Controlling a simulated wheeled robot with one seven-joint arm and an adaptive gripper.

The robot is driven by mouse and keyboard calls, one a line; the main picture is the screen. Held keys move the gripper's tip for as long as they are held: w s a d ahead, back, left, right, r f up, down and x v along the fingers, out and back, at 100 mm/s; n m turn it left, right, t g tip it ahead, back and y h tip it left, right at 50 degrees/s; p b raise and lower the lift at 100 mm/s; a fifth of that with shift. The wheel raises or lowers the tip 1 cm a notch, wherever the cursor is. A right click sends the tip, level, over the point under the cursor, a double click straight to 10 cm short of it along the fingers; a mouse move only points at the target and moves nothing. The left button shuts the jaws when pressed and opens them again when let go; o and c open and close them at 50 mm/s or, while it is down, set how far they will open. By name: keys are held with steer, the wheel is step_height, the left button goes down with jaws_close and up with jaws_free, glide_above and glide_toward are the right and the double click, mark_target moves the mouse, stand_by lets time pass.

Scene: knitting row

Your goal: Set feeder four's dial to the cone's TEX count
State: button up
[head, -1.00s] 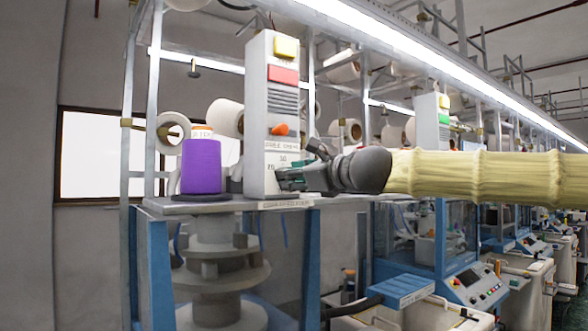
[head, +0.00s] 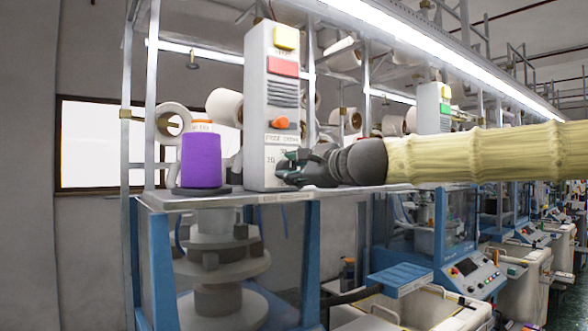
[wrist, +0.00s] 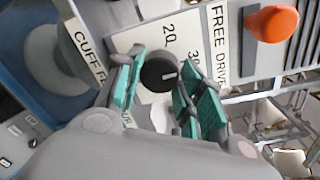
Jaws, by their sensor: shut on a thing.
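The feeder's black dial (wrist: 158,75) sits on a white scale plate marked 20 and 30 in the wrist view. A short white mark on the dial lies right of its middle, roughly towards the 30. My gripper (wrist: 155,92) has its teal-padded fingers on either side of the dial and is shut on it. In the head view my gripper (head: 286,172) is at the lower front of the grey feeder box (head: 268,95) and hides the dial. The purple cone (head: 201,162) stands upright left of the box; its TEX number is not readable.
An orange knob (wrist: 272,22) sits beside the FREE DRIVE label, close to the scale plate. The box also carries a red button (head: 283,67) and a yellow button (head: 285,38). Cone and box stand on a narrow grey shelf (head: 230,199).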

stand_by(0.3)
steer(key=o, duration=1)
steer(key=shift+d, duration=0.1)
steer(key=v, duration=1.2)
